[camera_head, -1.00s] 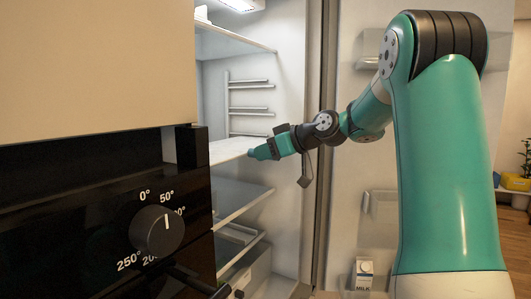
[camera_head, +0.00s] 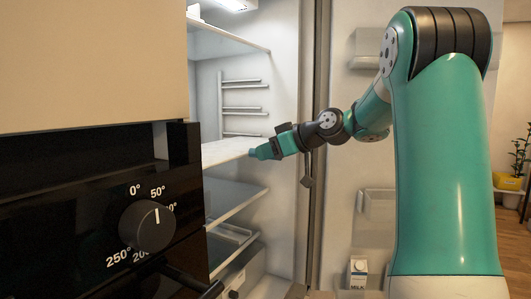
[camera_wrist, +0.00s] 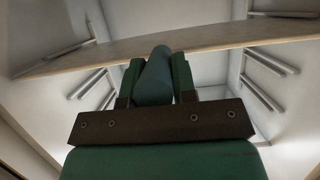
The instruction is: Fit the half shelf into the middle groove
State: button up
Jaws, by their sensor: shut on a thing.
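The half shelf (camera_head: 226,151) is a pale flat board inside the open fridge, about level in the head view. Its front edge (camera_wrist: 225,37) crosses the wrist view, slightly slanted. My gripper (camera_head: 264,152) is at the shelf's front edge. In the wrist view the green fingers (camera_wrist: 155,78) are closed around a rounded blue-green piece at this edge. Paired groove rails run along the fridge walls: upper (camera_head: 242,85), middle (camera_head: 243,110) and lower (camera_head: 243,135). The shelf lies near the lower rail in the head view. I cannot tell whether its sides sit in any groove.
A fixed upper shelf (camera_head: 230,35) and a glass shelf (camera_head: 235,198) lie above and below. The black oven front with its knob (camera_head: 147,225) stands close on the left. The open fridge door (camera_head: 365,110) is on the right, with a milk carton (camera_head: 358,272) low down.

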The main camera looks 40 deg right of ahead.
jog(key=o, duration=1)
jog(key=shift+s, duration=0.1)
jog(key=p+v, duration=0.6)
jog(key=v, duration=1.1)
jog(key=shift+r, duration=0.25)
jog(key=shift+s+d+f, duration=0.15)
